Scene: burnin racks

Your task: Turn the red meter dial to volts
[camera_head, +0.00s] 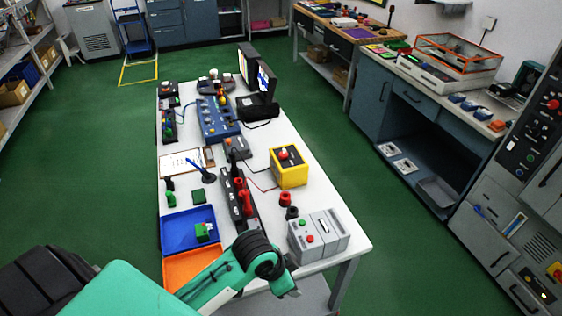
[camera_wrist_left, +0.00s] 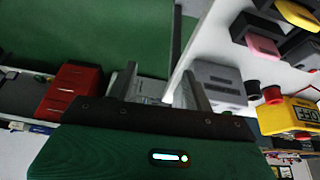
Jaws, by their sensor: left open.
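The yellow meter box (camera_head: 289,175) stands on the white table toward its right edge, with a red dial (camera_head: 283,153) on its top face. In the left wrist view the yellow box (camera_wrist_left: 272,120) is at the right edge, partly cut off, with a small display that seems to read OFF. I cannot tell where the dial points. My left gripper (camera_wrist_left: 158,87) is open and empty, apart from the meter. In the head view my left arm reaches in over the table's front end; its fingers are hidden there. My right gripper is not in view.
A grey box with buttons (camera_head: 318,235) stands at the near right corner, beside small red-black cylinders (camera_head: 291,212). A black strip with red parts (camera_head: 240,198) lies left of the meter. Blue (camera_head: 172,240) and orange (camera_head: 178,272) trays are at the near left. Monitors stand at the far end.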

